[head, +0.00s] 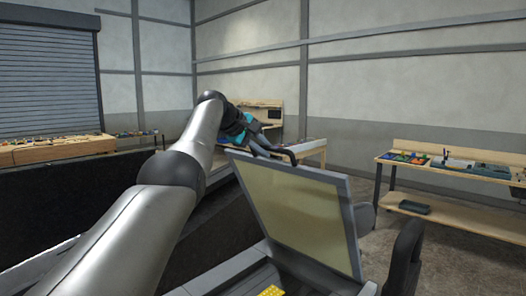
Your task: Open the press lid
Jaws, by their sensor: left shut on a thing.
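The press lid (300,213) is a framed panel with a pale yellowish inner face. It stands raised at a steep tilt above the press body (236,275), with a gap beneath it. A dark curved handle (281,153) is at its top left edge. My left gripper (257,146) is at that handle, shut on it; the fingertips are small and partly hidden by my arm. A yellow piece (270,291) shows inside the press at the bottom edge. My right gripper is not in view.
A wooden workbench (440,153) with coloured bins and a lower shelf stands at the right. Another bench (58,150) is at the left below a roller shutter (48,80). A further bench (262,104) is behind my gripper. Floor is clear before the right bench.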

